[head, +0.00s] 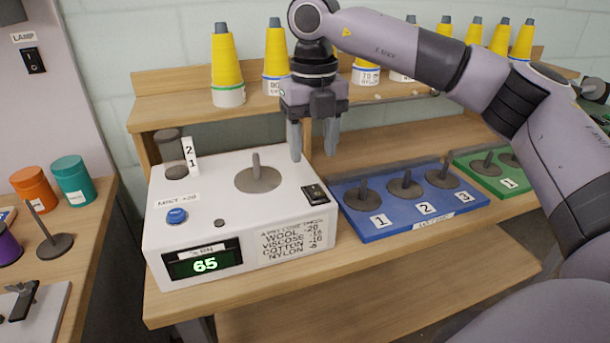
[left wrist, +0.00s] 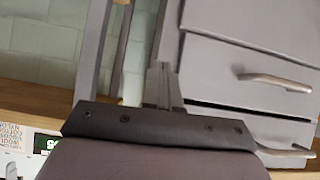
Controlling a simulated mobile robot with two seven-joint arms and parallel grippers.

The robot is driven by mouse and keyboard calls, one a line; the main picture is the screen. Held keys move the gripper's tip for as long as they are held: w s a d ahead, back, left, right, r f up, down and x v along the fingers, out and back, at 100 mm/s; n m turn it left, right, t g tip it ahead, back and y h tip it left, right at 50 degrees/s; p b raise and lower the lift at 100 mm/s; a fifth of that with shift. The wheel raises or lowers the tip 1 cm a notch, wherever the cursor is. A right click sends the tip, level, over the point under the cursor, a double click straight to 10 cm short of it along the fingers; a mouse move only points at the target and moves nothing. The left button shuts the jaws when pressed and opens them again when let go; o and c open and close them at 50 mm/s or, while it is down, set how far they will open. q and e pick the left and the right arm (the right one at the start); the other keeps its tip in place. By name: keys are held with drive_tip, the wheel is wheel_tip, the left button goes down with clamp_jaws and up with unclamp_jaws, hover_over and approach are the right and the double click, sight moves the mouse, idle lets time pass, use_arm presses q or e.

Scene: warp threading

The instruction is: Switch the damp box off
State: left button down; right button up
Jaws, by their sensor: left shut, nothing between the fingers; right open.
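The white damp box (head: 205,222) stands on the wooden bench in the head view. Its front display (head: 204,263) is lit and reads a green 65. A black rocker switch (head: 315,193) sits at the right edge of its top. A blue button (head: 177,215) is at its front left, and a grey spindle (head: 257,178) stands on its top. My right gripper (head: 314,155) is open and empty, pointing down above and behind the rocker switch, apart from it. My left gripper (left wrist: 162,84) is shut and empty in the left wrist view, near grey drawers.
A blue tray (head: 383,232) with numbered spindles lies right of the box, with a green tray (head: 492,172) beyond it. Yellow cones stand on the shelf behind. A separate lamp switch (head: 33,60) is on the left panel. The lower shelf is clear.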

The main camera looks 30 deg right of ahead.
sight(312, 187)
wheel_tip(312, 187, down, 7)
drive_tip(key=shift+r, duration=0.15)
